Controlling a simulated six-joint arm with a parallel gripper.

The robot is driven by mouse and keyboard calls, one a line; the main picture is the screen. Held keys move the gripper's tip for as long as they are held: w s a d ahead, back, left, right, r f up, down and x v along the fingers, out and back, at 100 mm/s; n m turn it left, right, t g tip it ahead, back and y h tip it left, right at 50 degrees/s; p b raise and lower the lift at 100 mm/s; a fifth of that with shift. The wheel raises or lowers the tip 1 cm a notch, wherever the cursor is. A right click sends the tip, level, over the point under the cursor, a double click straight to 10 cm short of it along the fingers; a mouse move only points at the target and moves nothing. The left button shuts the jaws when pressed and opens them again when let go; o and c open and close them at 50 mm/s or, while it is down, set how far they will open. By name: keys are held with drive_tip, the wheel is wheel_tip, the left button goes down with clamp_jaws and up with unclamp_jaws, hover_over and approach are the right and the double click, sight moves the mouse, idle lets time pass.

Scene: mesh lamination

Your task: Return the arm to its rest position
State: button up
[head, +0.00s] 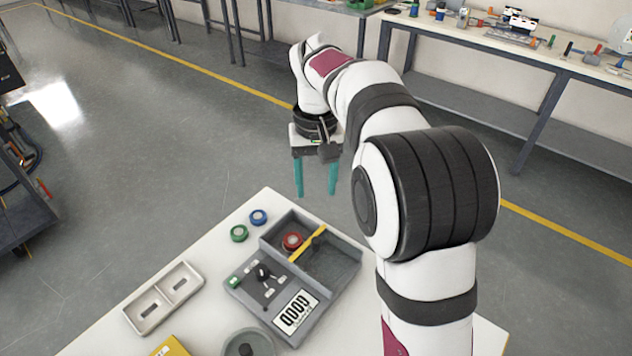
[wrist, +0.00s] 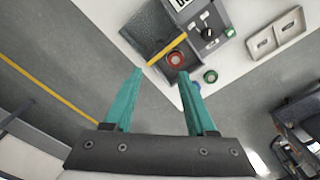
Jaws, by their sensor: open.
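My gripper (head: 316,190) has two teal fingers. It is raised beyond the far edge of the white table, and in the head view the floor lies behind it. In the wrist view my gripper (wrist: 160,88) is open, with nothing between its fingers. The grey machine (head: 268,312) stands on the table, with a tray, a black knob and a counter display. A red round piece (head: 292,240) sits in the tray beside a yellow bar (head: 308,244). My gripper is apart from all of these.
A green roll (head: 239,233) and a blue roll (head: 258,217) lie left of the tray. A pale two-compartment tray (head: 142,315), a grey round dish (head: 231,345) and a yellow item (head: 172,347) are nearer. Workbenches (head: 560,62) stand along the wall.

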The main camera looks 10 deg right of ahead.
drive_tip(key=s+f+m+y, duration=0.1)
drive_tip(key=s+m, duration=0.1)
drive_tip(key=s, duration=1.3)
drive_tip(key=s+d+f+m, duration=0.1)
drive_tip(key=s+f+m, duration=0.1)
drive_tip(key=s, duration=1.4)
drive_tip(key=shift+f+m+y, duration=0.25)
drive_tip(key=shift+m+y, duration=0.15)
drive_tip(key=shift+m, duration=0.4)
